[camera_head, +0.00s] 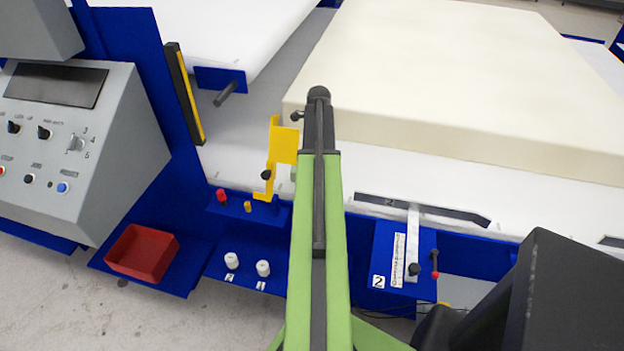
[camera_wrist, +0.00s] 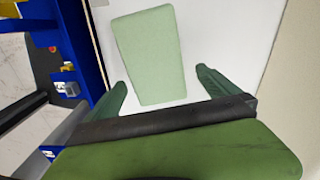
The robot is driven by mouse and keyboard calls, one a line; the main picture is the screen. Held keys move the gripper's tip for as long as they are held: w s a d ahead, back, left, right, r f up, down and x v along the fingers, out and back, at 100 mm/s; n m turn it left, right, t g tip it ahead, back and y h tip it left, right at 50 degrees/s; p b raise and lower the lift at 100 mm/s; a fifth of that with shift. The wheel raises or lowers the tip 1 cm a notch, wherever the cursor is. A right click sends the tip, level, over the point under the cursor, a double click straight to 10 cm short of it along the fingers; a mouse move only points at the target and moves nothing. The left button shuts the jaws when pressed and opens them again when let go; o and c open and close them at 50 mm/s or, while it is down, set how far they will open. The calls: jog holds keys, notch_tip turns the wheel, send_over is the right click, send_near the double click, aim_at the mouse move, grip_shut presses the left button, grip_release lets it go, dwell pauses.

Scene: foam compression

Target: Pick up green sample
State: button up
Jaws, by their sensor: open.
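The green sample (camera_wrist: 150,55) is a pale green, flat rectangular block. In the wrist view it lies on the white surface, slightly tilted in the picture. My gripper (camera_wrist: 162,77) is open, with one dark green finger to the left of the sample's near end and the other to the right. The near end of the sample shows between the fingers, and I see no contact. In the head view only a small pale green sliver (camera_head: 293,173) shows beside my arm, which hides my gripper there.
A large cream foam block (camera_head: 450,70) lies on the white table (camera_head: 400,170) to the right. A yellow bracket (camera_head: 283,147) stands close left of my arm. A red tray (camera_head: 142,253), white cylinders (camera_head: 263,268) and a grey control box (camera_head: 75,140) are at left.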

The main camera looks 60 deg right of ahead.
jog(key=f+b, duration=0.5)
jog(key=shift+a+f, duration=0.2)
jog(key=shift+a, duration=0.15)
jog(key=shift+r, duration=0.2)
jog(key=c, duration=1.3)
jog(key=shift+o, duration=0.2)
jog(key=shift+r, duration=0.1)
notch_tip(320, 180, up, 5)
jog(key=p, duration=0.4)
jog(key=shift+f+p, duration=0.2)
jog(key=shift+p, duration=0.2)
jog(key=s+a+r+p, duration=0.4)
jog(key=s+r+p, duration=0.2)
jog(key=s, duration=0.4)
jog(key=shift+s+a, duration=0.25)
jog(key=shift+s, duration=0.1)
